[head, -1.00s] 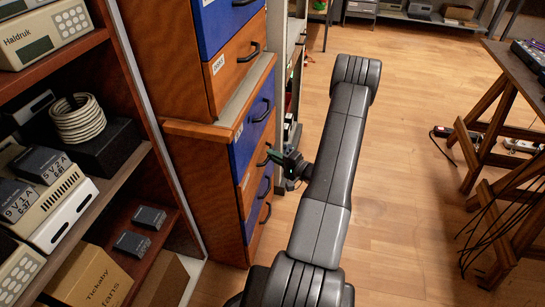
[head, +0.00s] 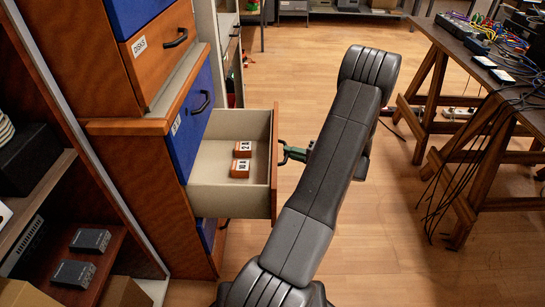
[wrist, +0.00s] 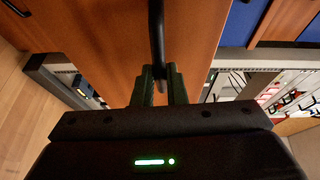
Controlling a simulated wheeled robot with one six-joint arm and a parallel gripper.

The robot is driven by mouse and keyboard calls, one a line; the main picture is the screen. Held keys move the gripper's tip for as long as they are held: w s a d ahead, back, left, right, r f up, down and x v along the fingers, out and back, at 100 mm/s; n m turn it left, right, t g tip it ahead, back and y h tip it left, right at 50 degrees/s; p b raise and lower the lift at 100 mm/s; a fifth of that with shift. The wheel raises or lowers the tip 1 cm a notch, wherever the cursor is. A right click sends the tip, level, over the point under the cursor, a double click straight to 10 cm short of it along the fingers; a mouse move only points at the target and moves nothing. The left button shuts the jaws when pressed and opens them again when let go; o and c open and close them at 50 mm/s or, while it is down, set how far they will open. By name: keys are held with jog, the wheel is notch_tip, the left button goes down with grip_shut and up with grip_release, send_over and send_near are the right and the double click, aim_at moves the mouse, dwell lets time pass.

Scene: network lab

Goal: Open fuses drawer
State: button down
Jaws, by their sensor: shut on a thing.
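The fuses drawer (head: 210,170) is pulled out of the cabinet in the head view, with a pale inside and a wooden front. Two small orange-brown boxes with white labels, a fuse box (head: 243,149) and another fuse box (head: 240,168), lie in it. My gripper (head: 285,152) is at the outer face of the drawer front, partly hidden behind my arm. In the wrist view my gripper (wrist: 163,78) is shut on the black drawer handle (wrist: 157,30), with the wooden front behind it.
The cabinet has a blue drawer (head: 195,105) above the open one and a drawer labelled DISKS (head: 165,45) higher up. A shelf with boxes (head: 73,275) stands at the left. A wooden trestle table (head: 480,75) with cables stands at the right. Wooden floor between is clear.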

jog(key=shift+d, duration=1.7)
jog(key=c, duration=1.5)
grip_release()
jog(key=p+v, duration=0.1)
jog(key=v, duration=1.2)
jog(key=shift+s+d+p, duration=0.15)
jog(key=shift+d+p, duration=0.2)
jog(key=shift+p, duration=0.05)
jog(key=shift+b+x, duration=1.15)
jog(key=shift+x, duration=5.85)
